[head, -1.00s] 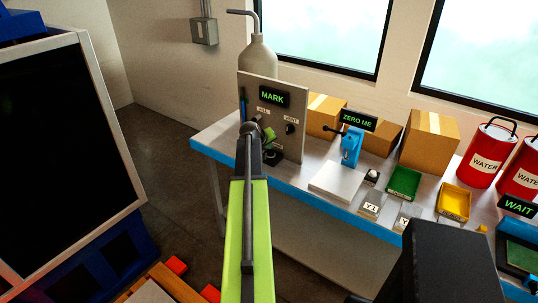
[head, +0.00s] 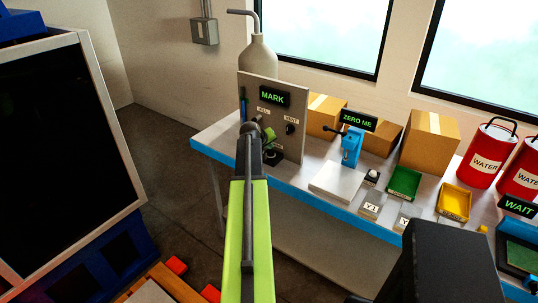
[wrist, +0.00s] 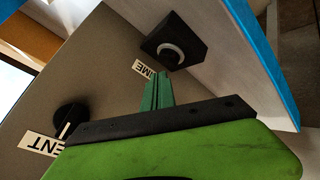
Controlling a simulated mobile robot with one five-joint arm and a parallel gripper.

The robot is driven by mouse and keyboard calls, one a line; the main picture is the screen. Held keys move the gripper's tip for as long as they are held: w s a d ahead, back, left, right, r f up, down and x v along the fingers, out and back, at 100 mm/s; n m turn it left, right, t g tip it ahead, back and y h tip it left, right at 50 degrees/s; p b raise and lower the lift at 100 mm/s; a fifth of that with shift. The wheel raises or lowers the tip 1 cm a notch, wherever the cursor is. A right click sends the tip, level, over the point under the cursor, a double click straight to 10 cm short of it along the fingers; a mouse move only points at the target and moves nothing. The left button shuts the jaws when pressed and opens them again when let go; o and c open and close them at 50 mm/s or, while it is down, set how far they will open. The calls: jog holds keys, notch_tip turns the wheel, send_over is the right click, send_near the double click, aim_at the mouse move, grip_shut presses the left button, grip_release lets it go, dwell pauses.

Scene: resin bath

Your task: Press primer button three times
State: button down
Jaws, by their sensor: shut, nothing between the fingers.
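The primer button is a pale round cap (wrist: 170,55) on a black block at the foot of the grey panel (wrist: 110,50). In the head view the black block (head: 271,157) shows just below my gripper. A label partly hidden by my fingers reads "IME" (wrist: 144,68) beside it. My gripper (wrist: 159,88) is shut and empty, its green fingertips close to the button block but apart from it in the wrist picture. In the head view my gripper (head: 268,135) is in front of the panel, above the block. The panel's display (head: 272,97) reads "MARK".
A black knob (wrist: 71,117) by the vent label is on the panel. A blue stand (head: 351,147) with a "ZERO ME" display, a white plate (head: 338,181) and trays are on the bench to the right. A grey bottle (head: 258,62) stands behind the panel.

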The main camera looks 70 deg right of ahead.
aim_at(270, 153)
jog(key=shift+s+f+b, duration=0.15)
jog(key=shift+f+b, duration=0.25)
jog(key=shift+f+b, duration=0.6)
dwell(0.8)
jog(key=shift+r, duration=0.1)
jog(key=shift+r+p, duration=0.9)
jog(key=shift+p, duration=0.1)
notch_tip(270, 153, up, 5)
jog(key=p, duration=0.5)
jog(key=shift+r, duration=0.1)
